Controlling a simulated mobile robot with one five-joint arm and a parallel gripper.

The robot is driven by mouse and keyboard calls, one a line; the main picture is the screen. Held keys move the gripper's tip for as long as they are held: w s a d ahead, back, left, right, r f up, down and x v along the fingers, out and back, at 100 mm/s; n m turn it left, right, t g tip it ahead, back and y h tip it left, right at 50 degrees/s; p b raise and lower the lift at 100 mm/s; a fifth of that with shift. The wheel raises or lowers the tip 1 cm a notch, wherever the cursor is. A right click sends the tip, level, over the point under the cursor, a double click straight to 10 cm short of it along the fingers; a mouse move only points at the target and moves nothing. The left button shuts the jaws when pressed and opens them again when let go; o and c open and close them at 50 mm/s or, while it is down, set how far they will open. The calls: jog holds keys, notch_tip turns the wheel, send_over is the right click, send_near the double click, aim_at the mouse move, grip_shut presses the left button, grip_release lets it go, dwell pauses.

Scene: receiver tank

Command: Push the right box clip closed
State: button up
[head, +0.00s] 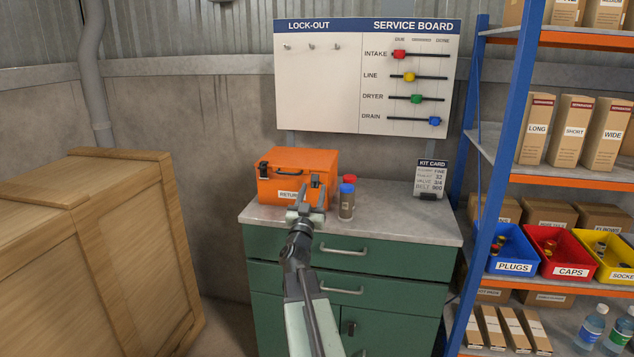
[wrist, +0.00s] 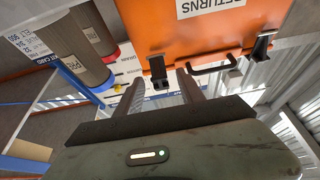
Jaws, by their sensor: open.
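The orange box (head: 297,172) stands on the left part of the cabinet top, lid down, with a black handle on its lid. The right clip (head: 316,181) is a black latch on its front near the right corner. The left clip (head: 263,168) is on the front near the left corner. In the wrist view the box (wrist: 205,45) appears upside down, with the right clip (wrist: 158,68) beyond and between the fingertips.
Red-capped and blue-capped canisters (head: 346,204) stand close to the right of my gripper. A kit card (head: 430,178) stands at the right of the cabinet top (head: 400,218). A wooden crate (head: 95,250) is at left; blue shelving (head: 500,140) is at right.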

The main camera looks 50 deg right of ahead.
aim_at(316, 182)
jog(key=x, duration=0.3)
jog(key=shift+p, duration=0.3)
jog(key=shift+c, duration=0.3)
